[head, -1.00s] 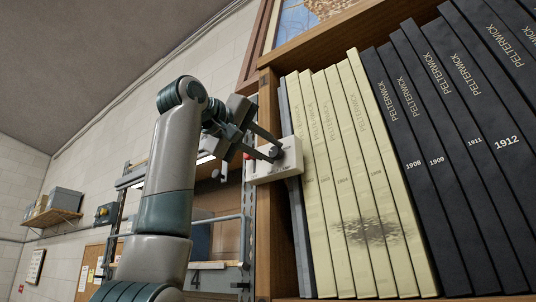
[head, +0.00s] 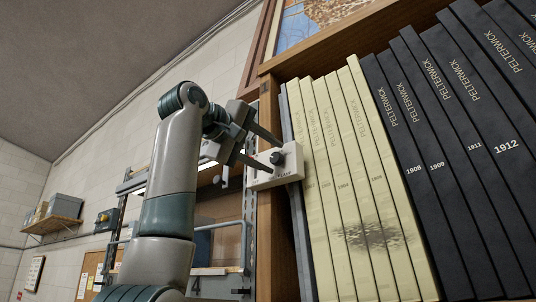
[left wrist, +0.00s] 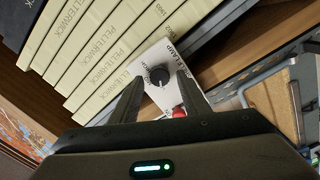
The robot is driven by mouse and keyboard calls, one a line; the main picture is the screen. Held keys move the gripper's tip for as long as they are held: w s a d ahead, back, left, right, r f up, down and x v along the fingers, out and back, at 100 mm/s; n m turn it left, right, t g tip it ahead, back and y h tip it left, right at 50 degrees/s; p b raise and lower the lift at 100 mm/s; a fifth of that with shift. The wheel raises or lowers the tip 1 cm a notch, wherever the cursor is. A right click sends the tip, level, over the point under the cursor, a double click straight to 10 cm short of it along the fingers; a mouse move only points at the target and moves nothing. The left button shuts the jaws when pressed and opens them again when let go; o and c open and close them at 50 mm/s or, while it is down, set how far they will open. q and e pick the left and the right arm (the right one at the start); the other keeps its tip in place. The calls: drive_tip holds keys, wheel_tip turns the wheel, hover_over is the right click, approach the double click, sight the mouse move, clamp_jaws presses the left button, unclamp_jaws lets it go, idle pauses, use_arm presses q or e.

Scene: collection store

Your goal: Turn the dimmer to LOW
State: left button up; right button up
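The dimmer is a white box (head: 288,170) with a round black knob (head: 277,158), fixed at the left edge of the bookcase. In the left wrist view the knob (left wrist: 159,76) sits on the white plate (left wrist: 150,60), with a red part (left wrist: 179,112) near its lower edge. The printing is too small to read the setting surely. My left gripper (head: 274,152) is open, its fingers apart on either side of the knob. In the left wrist view the fingertips (left wrist: 158,82) show gaps to the knob; it is not held. My right gripper is not in view.
Cream volumes (head: 345,180) and dark volumes (head: 450,150) stand in the wooden bookcase (head: 268,110) right beside the dimmer. A metal rack (head: 240,215) is behind my arm. A wall shelf with boxes (head: 52,222) is far left.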

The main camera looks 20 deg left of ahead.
use_arm(q)
drive_tip(key=shift+s, duration=0.1)
drive_tip(key=shift+s+a+f+b, duration=0.15)
drive_tip(key=shift+s+b, duration=0.35)
drive_tip(key=b+v, duration=0.6)
drive_tip(key=v, duration=1)
drive_tip(key=shift+r, duration=0.2)
drive_tip(key=shift+a, duration=0.15)
